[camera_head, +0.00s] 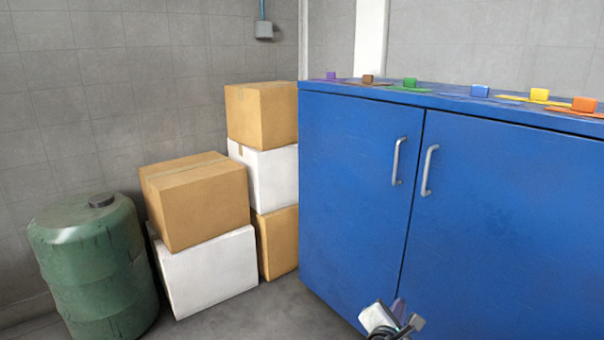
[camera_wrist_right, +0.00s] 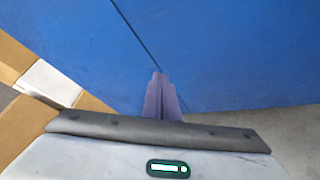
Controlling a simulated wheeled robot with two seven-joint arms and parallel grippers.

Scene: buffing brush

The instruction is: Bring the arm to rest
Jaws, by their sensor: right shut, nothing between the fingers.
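My right gripper (camera_head: 399,309) shows at the bottom of the head view, low in front of the blue cabinet. In the right wrist view its fingers (camera_wrist_right: 160,84) are together with nothing between them. They point toward the blue cabinet doors near the dark gap between them. I cannot tell whether the fingertips touch the cabinet. My left gripper is not in view. No buffing brush shows in either view.
A blue cabinet (camera_head: 355,190) with two door handles fills the right side. Several coloured blocks lie along its top, such as a green block (camera_head: 410,83). Stacked boxes (camera_head: 195,205) and a green barrel (camera_head: 92,262) stand at left. Some floor (camera_head: 275,318) is bare.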

